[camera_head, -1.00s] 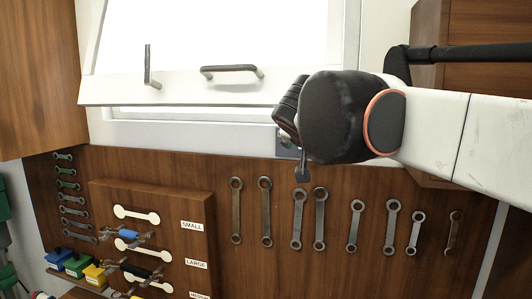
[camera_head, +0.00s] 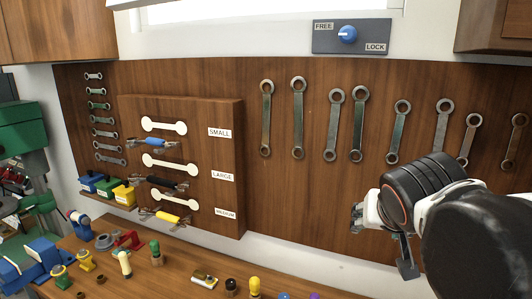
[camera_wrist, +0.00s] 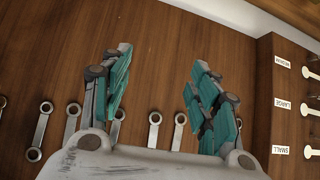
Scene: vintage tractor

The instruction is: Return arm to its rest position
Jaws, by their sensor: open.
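My gripper shows in the wrist view (camera_wrist: 160,95) with its two teal-padded fingers spread wide apart and nothing between them. In the head view my arm reaches in from the lower right, and the end of my arm with the gripper (camera_head: 380,225) is in front of the lower right of the wooden tool panel. The fingers are mostly hidden there behind the dark wrist joint. Wrenches (camera_wrist: 153,131) on the panel show beyond the fingers in the wrist view.
Several wrenches hang on the wooden panel (camera_head: 220,80). A board labelled SMALL, LARGE and MEDIUM (camera_head: 225,160) stands out from it at left. A blue FREE/LOCK knob (camera_head: 347,34) is above. The workbench (camera_head: 180,270) holds coloured parts; a green machine (camera_head: 22,130) stands far left.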

